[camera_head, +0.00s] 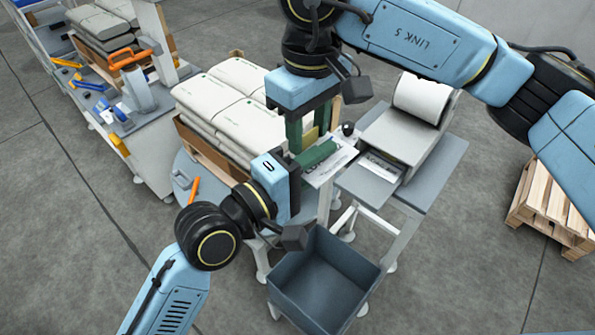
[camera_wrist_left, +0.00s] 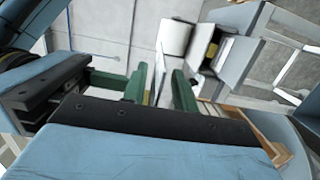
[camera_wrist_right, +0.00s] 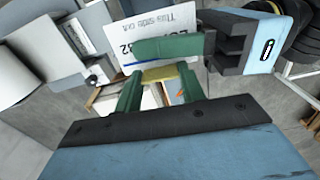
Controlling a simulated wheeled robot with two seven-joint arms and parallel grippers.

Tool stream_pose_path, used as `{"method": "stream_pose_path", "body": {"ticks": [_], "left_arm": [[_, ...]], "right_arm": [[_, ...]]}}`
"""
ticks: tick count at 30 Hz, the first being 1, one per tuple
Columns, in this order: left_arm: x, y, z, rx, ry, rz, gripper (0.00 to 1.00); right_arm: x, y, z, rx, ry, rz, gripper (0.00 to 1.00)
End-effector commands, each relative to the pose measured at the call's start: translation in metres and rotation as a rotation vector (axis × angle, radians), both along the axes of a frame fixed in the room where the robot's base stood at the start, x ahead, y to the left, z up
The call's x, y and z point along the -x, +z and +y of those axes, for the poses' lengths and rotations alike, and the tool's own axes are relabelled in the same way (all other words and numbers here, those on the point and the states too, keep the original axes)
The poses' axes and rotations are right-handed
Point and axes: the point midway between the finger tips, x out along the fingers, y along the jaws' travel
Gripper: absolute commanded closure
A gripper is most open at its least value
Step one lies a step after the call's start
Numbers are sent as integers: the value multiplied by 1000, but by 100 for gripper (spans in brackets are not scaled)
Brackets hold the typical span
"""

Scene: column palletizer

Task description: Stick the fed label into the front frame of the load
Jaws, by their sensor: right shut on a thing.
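The white printed label (camera_head: 335,162) hangs between my two grippers, in front of the load. In the right wrist view the label (camera_wrist_right: 155,36) shows its face, reading "This side out". My right gripper (camera_wrist_right: 160,78) is shut on a yellow piece (camera_wrist_right: 166,73) at the label's edge. My left gripper (camera_head: 318,156) reaches in from the side; one green finger crosses the label's face. In the left wrist view my left gripper's fingers (camera_wrist_left: 162,80) stand apart, with the label (camera_wrist_left: 158,72) edge-on between them. The load (camera_head: 235,90) is stacked pale sacks; its front frame cannot be made out.
The label feeder (camera_head: 400,130) with its white roll stands on a grey table to the right. A blue-grey bin (camera_head: 325,285) stands on the floor in front. A workbench with tools (camera_head: 115,105) is at left, wooden pallets (camera_head: 555,200) at right.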

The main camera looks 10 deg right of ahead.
Motion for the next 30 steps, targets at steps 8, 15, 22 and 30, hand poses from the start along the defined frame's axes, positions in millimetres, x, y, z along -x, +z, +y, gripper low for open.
{"method": "stream_pose_path", "body": {"ticks": [8, 15, 22, 30], "left_arm": [[-5, 0, -7, -1, 0, -1, 72], [-4, 0, -7, -1, 0, -1, 85], [-4, -1, -7, -3, 0, 2, 100], [-4, -1, -7, -3, 0, 1, 100]], "right_arm": [[0, 0, 0, 0, 0, 0, 81], [0, 0, 0, 0, 0, 0, 81], [0, 1, 0, -1, 0, -1, 81], [0, 1, 0, -1, 0, -1, 35]]}}
